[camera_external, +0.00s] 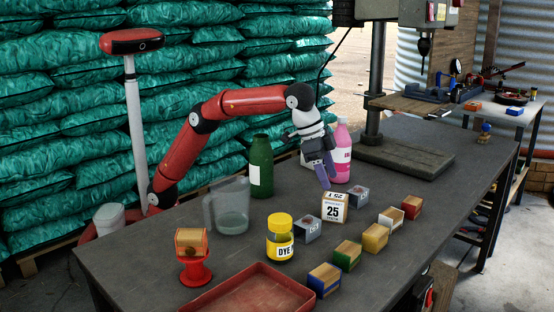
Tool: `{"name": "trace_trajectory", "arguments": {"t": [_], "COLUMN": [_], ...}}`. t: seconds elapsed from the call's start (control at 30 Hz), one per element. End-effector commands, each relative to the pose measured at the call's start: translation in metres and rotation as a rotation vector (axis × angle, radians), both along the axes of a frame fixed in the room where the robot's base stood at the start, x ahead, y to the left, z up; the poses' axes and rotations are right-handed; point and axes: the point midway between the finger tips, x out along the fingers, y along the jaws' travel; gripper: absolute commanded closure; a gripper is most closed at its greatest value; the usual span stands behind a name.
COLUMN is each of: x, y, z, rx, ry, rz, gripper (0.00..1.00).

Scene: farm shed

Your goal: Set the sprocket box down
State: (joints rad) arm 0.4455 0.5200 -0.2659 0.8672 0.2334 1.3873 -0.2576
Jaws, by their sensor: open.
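A white box with a tan top and a large "25" on its front (334,208) stands upright on the dark workbench (185,262); I take it for the sprocket box, though its small print is not readable. My gripper (325,178) points down just above and behind the box's top, fingers open. The fingers look close to the top's back edge; whether they touch it I cannot tell. Nothing shows held between them.
Grey boxes (307,229) (358,196) flank the white box closely. A yellow dye jar (280,240), clear jug (230,212), green bottle (261,165) and pink bottle (342,155) stand nearby. Several coloured blocks (375,237) line the right. A red tray (262,292) lies in front.

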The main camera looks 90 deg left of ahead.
Motion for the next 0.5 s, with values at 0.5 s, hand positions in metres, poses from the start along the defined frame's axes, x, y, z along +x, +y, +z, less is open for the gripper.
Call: {"name": "trace_trajectory", "arguments": {"t": [0.5], "x": [-0.013], "y": [0.005], "z": [0.033], "rx": [0.000], "ry": [0.001], "rz": [0.000], "gripper": [0.42]}}
